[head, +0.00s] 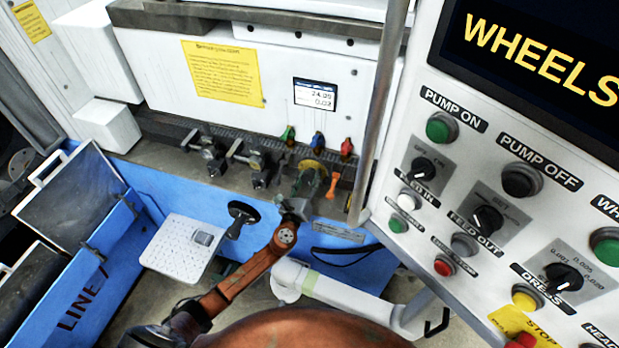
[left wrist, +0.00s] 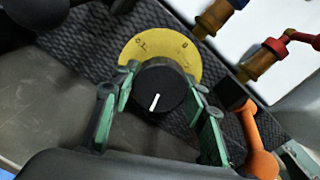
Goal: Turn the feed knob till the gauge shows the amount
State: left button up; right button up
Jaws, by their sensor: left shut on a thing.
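The feed knob (left wrist: 158,90) is black with a white pointer line, in front of a yellow dial plate (left wrist: 165,48) in the left wrist view. My left gripper (left wrist: 158,98) has its green fingers on both sides of the knob and is shut on it. The white line points down and slightly left in that view. In the head view my left gripper (head: 309,180) is at the machine's front, largely covering the knob. The gauge (head: 315,94) is a small screen with two rows of figures; the upper looks like 24.05, the lower like 0.03. My right gripper is not in view.
Green, blue and red valves (head: 317,140) sit just above the knob, with an orange lever (head: 332,186) close to its right. A control panel (head: 520,180) with buttons and switches fills the right. A black handwheel (head: 241,215) is left of my gripper.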

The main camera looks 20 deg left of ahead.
pick_arm(q)
jog(key=shift+f, duration=0.1)
jog(key=o, duration=1.2)
jog(key=s, duration=1.2)
jog(key=shift+a, duration=0.2)
